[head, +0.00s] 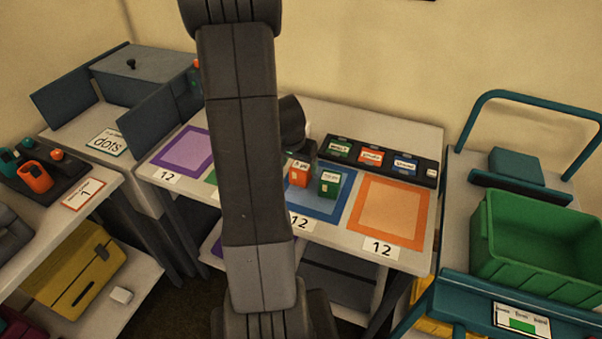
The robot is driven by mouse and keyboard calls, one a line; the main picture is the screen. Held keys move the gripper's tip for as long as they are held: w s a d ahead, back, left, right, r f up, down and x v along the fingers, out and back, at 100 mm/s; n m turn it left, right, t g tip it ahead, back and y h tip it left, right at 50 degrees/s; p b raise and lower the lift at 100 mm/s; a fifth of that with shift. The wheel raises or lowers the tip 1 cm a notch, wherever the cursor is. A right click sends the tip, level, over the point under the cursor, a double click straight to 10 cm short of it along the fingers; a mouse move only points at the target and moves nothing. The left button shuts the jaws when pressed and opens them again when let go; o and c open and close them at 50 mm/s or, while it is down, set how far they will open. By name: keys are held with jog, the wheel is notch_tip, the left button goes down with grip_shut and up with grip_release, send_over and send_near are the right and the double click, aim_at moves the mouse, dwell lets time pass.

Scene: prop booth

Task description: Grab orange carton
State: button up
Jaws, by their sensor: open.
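A small orange carton (299,175) with a white label stands on the blue square mat (328,207) on the middle table. A green carton (330,184) stands just to its right on the same mat. My gripper (306,152) is open and shows only in part, right behind and above the orange carton. My arm hides much of it, so I cannot tell whether the fingers are around the carton or touching it.
A dark rack (383,158) with green, orange and blue labelled items lies along the table's back. An orange square mat (391,213) is bare. A purple mat (182,151) lies left. A green crate (541,246) sits on the cart at right.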

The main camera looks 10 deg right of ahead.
aim_at(301, 166)
jog(key=shift+d+x, duration=0.15)
jog(key=shift+x, duration=1.15)
jog(key=shift+d+x, duration=0.1)
jog(key=shift+x, duration=1.15)
jog(key=shift+r, duration=0.1)
jog(key=c, duration=1.1)
